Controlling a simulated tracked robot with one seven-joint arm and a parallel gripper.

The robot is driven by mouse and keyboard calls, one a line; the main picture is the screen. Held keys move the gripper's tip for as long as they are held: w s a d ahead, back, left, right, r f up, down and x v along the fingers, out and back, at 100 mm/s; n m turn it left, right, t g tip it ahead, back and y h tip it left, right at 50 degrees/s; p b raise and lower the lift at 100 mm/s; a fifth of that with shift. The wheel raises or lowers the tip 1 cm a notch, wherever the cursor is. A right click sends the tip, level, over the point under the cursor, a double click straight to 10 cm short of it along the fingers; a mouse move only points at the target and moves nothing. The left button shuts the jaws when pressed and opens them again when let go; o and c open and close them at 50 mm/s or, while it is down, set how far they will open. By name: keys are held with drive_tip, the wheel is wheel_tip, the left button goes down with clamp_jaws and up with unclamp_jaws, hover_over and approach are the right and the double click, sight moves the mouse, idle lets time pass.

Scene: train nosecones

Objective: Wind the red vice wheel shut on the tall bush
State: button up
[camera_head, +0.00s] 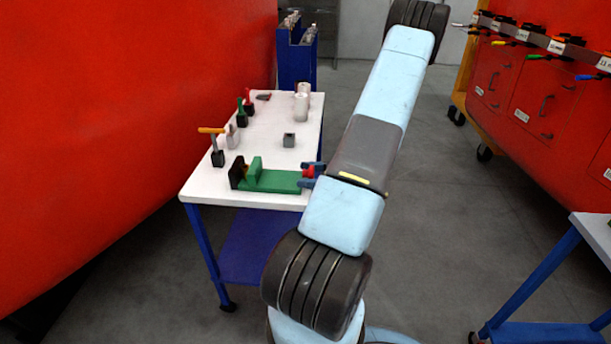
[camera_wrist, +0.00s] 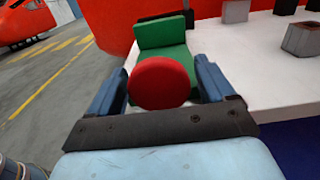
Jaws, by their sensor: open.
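The green vice (camera_head: 280,181) lies on the near end of the white-topped table, with an upright green jaw (camera_head: 254,170) and a dark end jaw (camera_head: 237,172) at its left. Its red wheel (camera_head: 308,172) is at the right end. In the wrist view the round red wheel (camera_wrist: 160,84) sits between the blue fingers of my gripper (camera_wrist: 158,80). My gripper (camera_head: 313,175) is open, with one finger on each side of the wheel. I cannot tell if they touch it. In the wrist view the raised green jaw (camera_wrist: 162,45) hides most of the space between the jaws; no bush is clear there.
On the white table (camera_head: 265,140) stand pale cylinders (camera_head: 301,106) at the back right, a small grey block (camera_head: 289,140), and an orange-handled tool (camera_head: 214,146) in a dark holder at the left edge.

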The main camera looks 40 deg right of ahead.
drive_tip(key=shift+w+a, duration=0.2)
drive_tip(key=shift+c, duration=0.2)
drive_tip(key=c, duration=0.9)
